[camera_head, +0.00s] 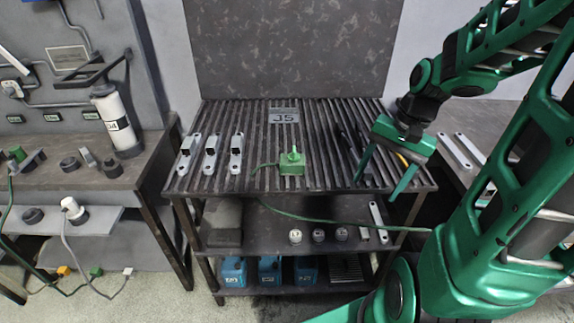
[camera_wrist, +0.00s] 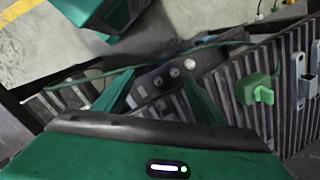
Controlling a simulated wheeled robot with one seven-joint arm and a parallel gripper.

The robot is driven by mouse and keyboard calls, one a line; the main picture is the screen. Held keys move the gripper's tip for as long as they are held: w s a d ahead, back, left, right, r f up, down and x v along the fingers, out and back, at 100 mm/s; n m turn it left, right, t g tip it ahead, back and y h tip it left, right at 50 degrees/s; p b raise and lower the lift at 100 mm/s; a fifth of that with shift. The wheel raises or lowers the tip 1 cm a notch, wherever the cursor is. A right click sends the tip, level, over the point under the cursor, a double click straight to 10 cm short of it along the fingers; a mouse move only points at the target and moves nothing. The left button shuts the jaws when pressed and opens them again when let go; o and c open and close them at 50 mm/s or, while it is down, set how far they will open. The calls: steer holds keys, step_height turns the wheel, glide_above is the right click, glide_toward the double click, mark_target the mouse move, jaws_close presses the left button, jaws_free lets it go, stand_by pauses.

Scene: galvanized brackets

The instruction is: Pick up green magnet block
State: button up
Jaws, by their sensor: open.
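My gripper (camera_head: 384,182) is open and empty, to the right of the block above the table's right front part. In the wrist view the block (camera_wrist: 258,91) shows at the right, outside the space between my open fingers (camera_wrist: 160,98).
Several grey brackets (camera_head: 211,154) stand on the table's left side. A JS plate (camera_head: 284,116) lies at the back. Dark tools (camera_head: 350,150) lie near my gripper. The green cable (camera_head: 330,219) hangs across the front. Slats around the block are clear.

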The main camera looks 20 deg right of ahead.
mark_target(300, 157)
steer(key=w+a+f+m+y, duration=0.1)
steer(key=w, duration=0.2)
steer(key=w+a+f+m+y, duration=0.1)
steer(key=w+m+y, duration=0.1)
steer(key=w+a+f+m+t+y, duration=0.1)
steer(key=w+m, duration=0.1)
steer(key=w, duration=0.1)
steer(key=shift+w+a+f, duration=0.3)
steer(key=shift+w+a, duration=0.05)
steer(key=w+m+t+y, duration=0.1)
steer(key=w+m, duration=0.1)
steer(key=w+a+r+m+t+y, duration=0.1)
steer(key=w+m+y, duration=0.2)
steer(key=w+y, duration=0.1)
steer(key=shift+w+a+r+m+t, duration=0.25)
steer(key=shift+w+r+m+t, duration=0.15)
steer(key=shift+w+r+m+t+y, duration=0.35)
steer(key=shift+w+m+t+y, duration=0.05)
steer(key=shift+m+y, duration=0.1)
steer(key=shift+w+a, duration=0.2)
steer(key=shift+a, duration=0.05)
steer(key=x, duration=1)
steer(key=shift+s+a, duration=0.1)
steer(key=shift+s, duration=0.05)
jaws_close()
